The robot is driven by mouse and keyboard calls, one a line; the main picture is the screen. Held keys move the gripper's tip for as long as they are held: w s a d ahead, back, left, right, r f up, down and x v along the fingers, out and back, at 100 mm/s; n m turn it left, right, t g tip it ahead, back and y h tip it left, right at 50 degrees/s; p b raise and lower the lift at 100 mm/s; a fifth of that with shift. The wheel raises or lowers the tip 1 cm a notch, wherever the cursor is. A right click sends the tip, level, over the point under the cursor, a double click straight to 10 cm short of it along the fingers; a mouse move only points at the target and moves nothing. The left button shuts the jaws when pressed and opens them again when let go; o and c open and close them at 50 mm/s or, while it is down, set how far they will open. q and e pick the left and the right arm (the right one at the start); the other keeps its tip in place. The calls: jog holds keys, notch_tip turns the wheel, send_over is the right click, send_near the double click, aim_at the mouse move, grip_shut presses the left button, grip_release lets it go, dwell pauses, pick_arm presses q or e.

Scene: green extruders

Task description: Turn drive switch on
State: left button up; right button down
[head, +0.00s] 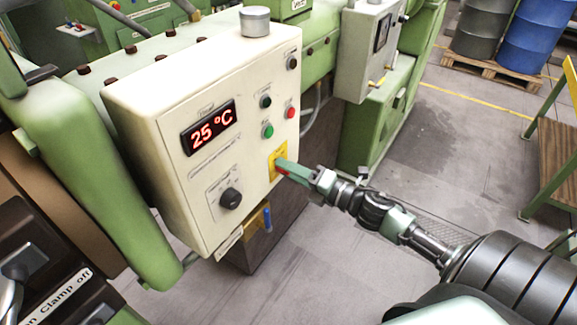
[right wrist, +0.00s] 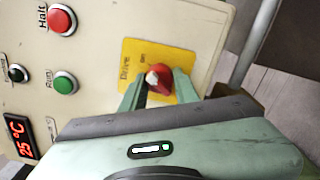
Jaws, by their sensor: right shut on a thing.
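The drive switch is a red rotary knob (right wrist: 159,82) with a pale spot, on a yellow plate (right wrist: 140,55) labelled "Drive", in the right wrist view. The yellow plate (head: 277,155) is on the lower right of the cream control box (head: 160,100) in the head view. My right gripper (head: 287,168) reaches it from the right. In the right wrist view its two green fingers (right wrist: 158,88) are on either side of the knob, shut on it. The fingers and gripper body hide part of the knob and plate. My left gripper is not in view.
The box also carries a red display (head: 210,127) reading 25 °C, a black dial (head: 230,199), a green Run button (right wrist: 65,83) and a red Halt button (right wrist: 61,20). Green machinery (head: 80,170) stands at the left. Open floor (head: 420,190) lies to the right.

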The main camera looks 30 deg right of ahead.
jog(key=shift+m, duration=0.3)
jog(key=c, duration=1.1)
grip_release()
jog(key=shift+o, duration=0.2)
jog(key=shift+s, duration=0.1)
jog(key=b+v, duration=0.2)
jog(key=v, duration=0.5)
jog(key=shift+s, duration=0.35)
jog(key=shift+d, duration=0.2)
